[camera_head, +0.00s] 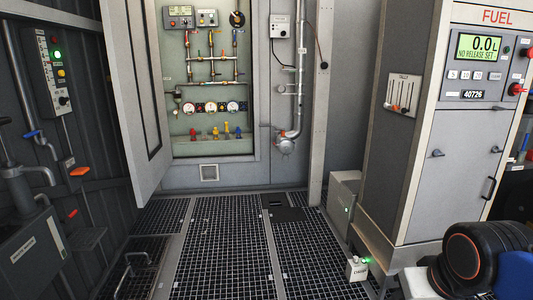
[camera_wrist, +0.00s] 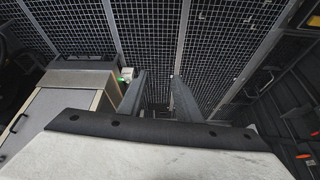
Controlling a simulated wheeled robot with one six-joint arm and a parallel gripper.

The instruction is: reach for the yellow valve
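A small yellow valve (camera_head: 214,131) stands in the low row of coloured valves inside the open wall cabinet, in the head view. Its fine shape is too small to tell. My gripper (camera_wrist: 158,78) shows in the wrist view with its two dark fingers apart and nothing between them. It points toward the grated floor. The gripper is not seen in the head view, and the yellow valve is not seen in the wrist view, so the gripper is away from it.
A cabinet door (camera_head: 138,90) hangs open to the left. Gauges (camera_head: 210,107) and pipes sit above the valve row. A fuel dispenser (camera_head: 420,125) stands at right, with a small box with a green light (camera_head: 356,269) beside its base. The grated floor (camera_head: 225,240) before the cabinet is mostly clear.

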